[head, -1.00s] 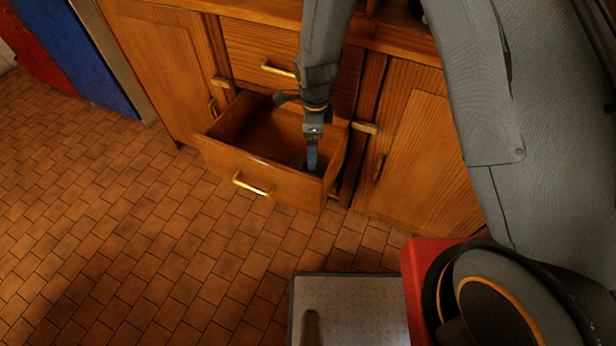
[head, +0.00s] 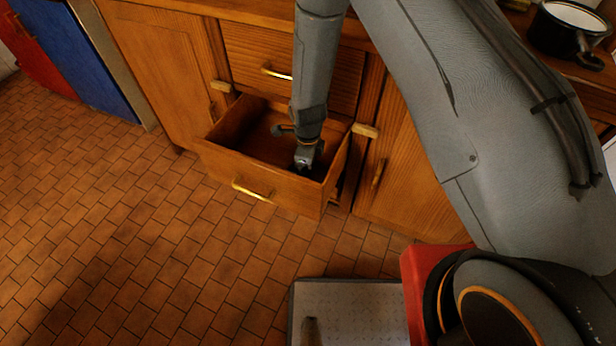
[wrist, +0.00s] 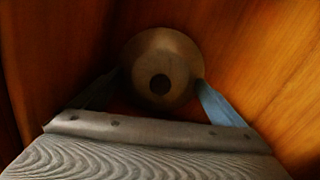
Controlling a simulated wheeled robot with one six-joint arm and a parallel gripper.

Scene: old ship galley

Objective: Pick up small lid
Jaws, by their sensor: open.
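The small lid (wrist: 160,62) is a round, dull metal disc with a dark round spot at its middle. In the wrist view it lies inside the open wooden drawer, near the corner between its walls. My gripper (wrist: 160,92) is open, with one finger on each side of the lid. The right, blue finger is at or very near the lid's edge; I cannot tell whether it touches. In the head view my gripper (head: 303,168) reaches down into the drawer (head: 265,182) at its right end, and the lid is hidden there.
Drawer walls stand close around my gripper. A closed drawer (head: 290,65) is above, with cabinet doors (head: 160,75) on both sides. A black pot (head: 570,30) stands on the counter at upper right.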

